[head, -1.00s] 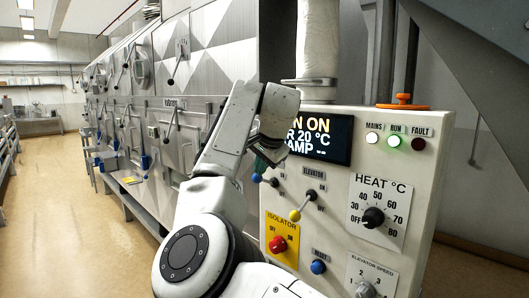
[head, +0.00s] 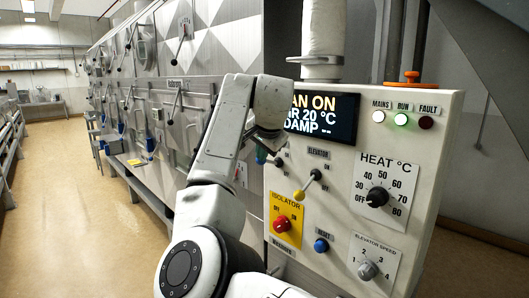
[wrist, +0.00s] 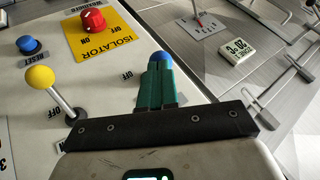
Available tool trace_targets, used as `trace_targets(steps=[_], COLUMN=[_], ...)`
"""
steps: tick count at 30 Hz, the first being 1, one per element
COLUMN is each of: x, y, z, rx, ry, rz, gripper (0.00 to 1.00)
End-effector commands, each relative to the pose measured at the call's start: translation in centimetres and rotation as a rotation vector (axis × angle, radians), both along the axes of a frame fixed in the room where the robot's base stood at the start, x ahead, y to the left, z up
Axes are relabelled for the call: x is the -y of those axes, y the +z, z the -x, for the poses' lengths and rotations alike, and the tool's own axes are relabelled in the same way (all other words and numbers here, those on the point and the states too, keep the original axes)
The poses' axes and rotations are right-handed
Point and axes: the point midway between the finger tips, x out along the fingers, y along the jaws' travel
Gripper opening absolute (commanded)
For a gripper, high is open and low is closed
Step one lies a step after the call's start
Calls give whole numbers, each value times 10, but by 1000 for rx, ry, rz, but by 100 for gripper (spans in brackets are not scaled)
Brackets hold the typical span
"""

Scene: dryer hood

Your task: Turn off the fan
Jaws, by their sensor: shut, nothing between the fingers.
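The control panel's display (head: 322,118) is partly covered by my arm and reads "AN ON", "IR 20 °C", "DAMP". My gripper (head: 261,157) is at the panel's left edge, its green fingers shut and empty. The fingers (wrist: 158,82) also show in the wrist view, with a rounded blue knob (wrist: 160,57) at their tips; I cannot tell whether they touch. A small dark lever base (head: 279,161) shows just right of the fingers in the head view; its handle and label are mostly hidden. An "OFF" label (wrist: 127,75) lies beside the fingers.
The yellow-knobbed elevator lever (head: 301,195) is close by on the right. Below are the red isolator knob (head: 282,224) and blue reset button (head: 321,245). The heat dial (head: 377,197) and speed dial (head: 368,270) are further right. Open floor (head: 90,220) is at left.

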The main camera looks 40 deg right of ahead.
Motion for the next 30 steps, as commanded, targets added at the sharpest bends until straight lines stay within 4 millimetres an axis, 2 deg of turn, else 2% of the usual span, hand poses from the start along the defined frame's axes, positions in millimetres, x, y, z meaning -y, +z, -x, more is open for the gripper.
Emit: trace_targets(steps=[1, 12, 24, 25, 26, 30], x=[-3, -17, -18, -18, -19, -19], y=[-9, -43, -77, -79, -70, -70], z=[0, 1, 1, 1, 1, 1], rx=[-2, 8, 22, 23, 27, 26], ry=[0, 2, 0, 0, -1, -1], rz=[36, 375, 718, 737, 731, 725], gripper=[0, 0, 0, 0, 0, 0])
